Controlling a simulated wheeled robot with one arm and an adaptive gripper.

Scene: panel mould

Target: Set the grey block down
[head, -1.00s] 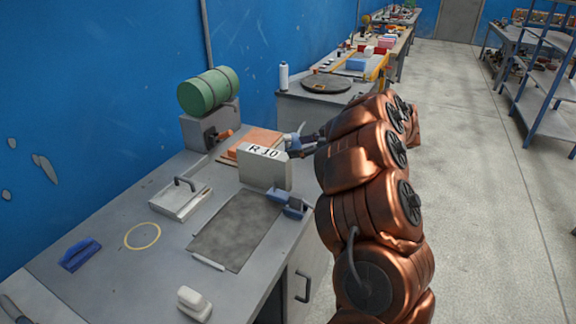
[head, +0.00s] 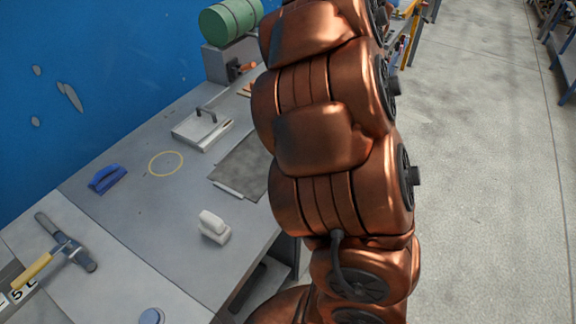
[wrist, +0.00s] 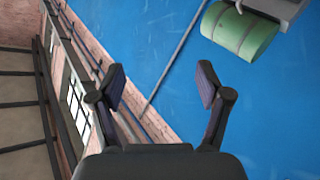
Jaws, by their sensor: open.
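My gripper (wrist: 160,100) is open and empty in the wrist view. In the head view my copper arm hides the gripper. No grey block labelled R 10 shows now; the part of the bench where it stood is behind my arm. A small pale block-like piece (head: 214,228) sits on the grey bench (head: 130,205) near its front edge. I cannot tell whether it is the task's block.
A dark mat (head: 244,166) lies partly behind my arm. A tray (head: 200,130), a yellow ring (head: 166,163), a blue tool (head: 107,179) and a hammer (head: 68,245) lie on the bench.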

